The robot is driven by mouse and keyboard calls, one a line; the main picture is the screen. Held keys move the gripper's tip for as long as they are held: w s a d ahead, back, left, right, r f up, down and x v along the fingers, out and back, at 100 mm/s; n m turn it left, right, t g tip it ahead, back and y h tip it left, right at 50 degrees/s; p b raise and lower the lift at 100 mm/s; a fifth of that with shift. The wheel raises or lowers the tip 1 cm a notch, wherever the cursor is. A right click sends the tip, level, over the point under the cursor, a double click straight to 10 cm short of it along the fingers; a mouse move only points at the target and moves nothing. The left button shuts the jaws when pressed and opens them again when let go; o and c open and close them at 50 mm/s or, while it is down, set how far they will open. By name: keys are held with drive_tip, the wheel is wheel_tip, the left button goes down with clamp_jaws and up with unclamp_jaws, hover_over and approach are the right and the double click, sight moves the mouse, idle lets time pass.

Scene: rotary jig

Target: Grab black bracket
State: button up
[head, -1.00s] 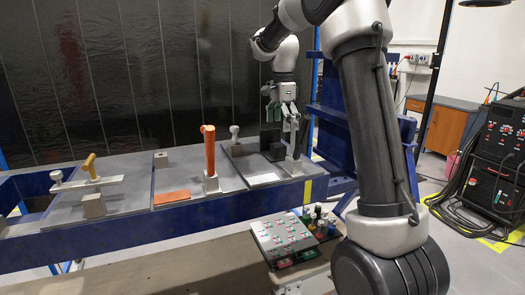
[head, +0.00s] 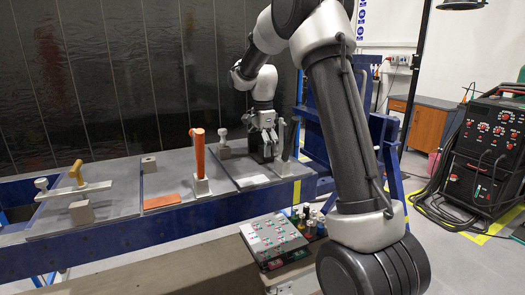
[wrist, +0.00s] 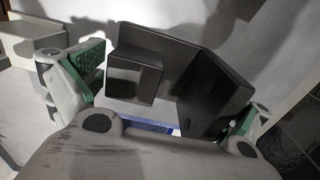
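The black bracket (head: 257,152) stands on the grey plate at the right end of the blue bench, partly hidden behind my gripper in the head view. In the wrist view the bracket (wrist: 216,92) shows as upright black panels with a block-like part at the left. My gripper (head: 264,136) points down at the bracket from above. In the wrist view my gripper (wrist: 165,98) is open, with a green-padded finger on either side of the bracket. Gaps show between the bracket and the fingers, so I see no grip on it.
A grey clamp post (head: 287,150) stands close to the right of my gripper. A small grey post with a knob (head: 224,142) is to the left. An orange-handled clamp (head: 199,160) stands further left. A control panel (head: 272,238) sits in front of the bench.

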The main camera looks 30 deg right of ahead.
drive_tip(key=c, duration=1.1)
drive_tip(key=shift+o, duration=0.2)
